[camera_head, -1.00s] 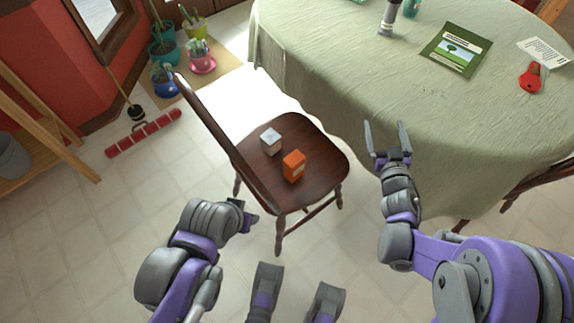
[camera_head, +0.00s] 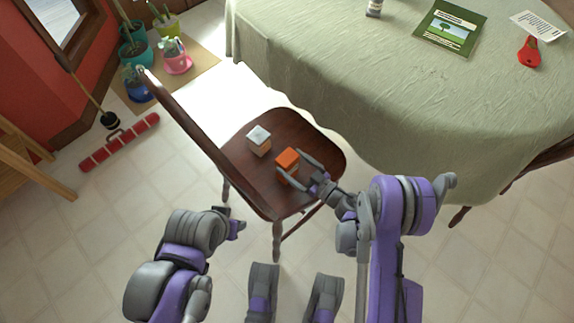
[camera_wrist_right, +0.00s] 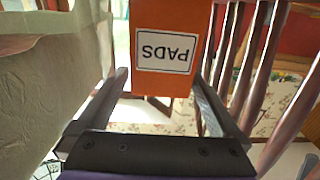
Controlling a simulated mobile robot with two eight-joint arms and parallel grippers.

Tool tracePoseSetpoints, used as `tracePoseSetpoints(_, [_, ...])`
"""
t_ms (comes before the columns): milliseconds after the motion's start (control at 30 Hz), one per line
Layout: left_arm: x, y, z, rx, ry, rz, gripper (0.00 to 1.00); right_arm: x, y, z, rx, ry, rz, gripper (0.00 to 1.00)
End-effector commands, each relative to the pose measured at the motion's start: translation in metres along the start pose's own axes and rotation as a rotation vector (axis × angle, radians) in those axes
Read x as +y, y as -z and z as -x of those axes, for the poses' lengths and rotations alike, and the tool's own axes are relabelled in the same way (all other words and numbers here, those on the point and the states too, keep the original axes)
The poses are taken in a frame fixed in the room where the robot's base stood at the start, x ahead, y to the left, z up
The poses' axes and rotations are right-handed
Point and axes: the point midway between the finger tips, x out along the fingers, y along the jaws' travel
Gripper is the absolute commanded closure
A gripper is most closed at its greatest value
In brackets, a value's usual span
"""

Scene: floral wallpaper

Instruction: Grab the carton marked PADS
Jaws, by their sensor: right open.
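The orange carton (camera_head: 288,158) stands on the dark wooden chair seat. In the right wrist view the carton (camera_wrist_right: 167,85) shows a white label reading PADS, upside down in that picture. My right gripper (camera_head: 289,167) is open at the carton, one finger on each side. In the wrist view gaps seem to show between the fingers (camera_wrist_right: 159,80) and the carton's sides. The fingers partly hide the carton in the head view. My left gripper (camera_head: 236,226) is beside the chair at lower left, away from the carton; its jaws are unclear.
A small white-and-grey box (camera_head: 259,140) stands close to the carton on the chair seat (camera_head: 306,131). The chair's backrest (camera_head: 196,140) rises on the left. A cloth-covered table (camera_head: 370,90) is at upper right, with a green book (camera_head: 450,29) and a red item (camera_head: 529,52).

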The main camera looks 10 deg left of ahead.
Motion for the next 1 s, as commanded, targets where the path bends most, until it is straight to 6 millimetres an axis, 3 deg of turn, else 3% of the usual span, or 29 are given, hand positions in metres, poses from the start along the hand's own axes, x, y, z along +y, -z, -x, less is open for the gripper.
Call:
tracePoseSetpoints(400, [0.000, -0.001, -0.004, -0.001, 0.000, 0.000, 0.50, -0.003, 0.010, -0.051, 0.001, 0.001, 0.001, 0.00])
tracePoseSetpoints(667, [0.000, -0.001, -0.004, -0.001, 0.000, 0.000, 0.50, -0.002, 0.011, -0.054, 0.001, -0.001, 0.001, 0.00])
tracePoseSetpoints(1000, [0.000, -0.001, -0.004, -0.001, 0.000, 0.000, 0.50, -0.002, 0.011, -0.054, 0.001, -0.001, 0.001, 0.59])
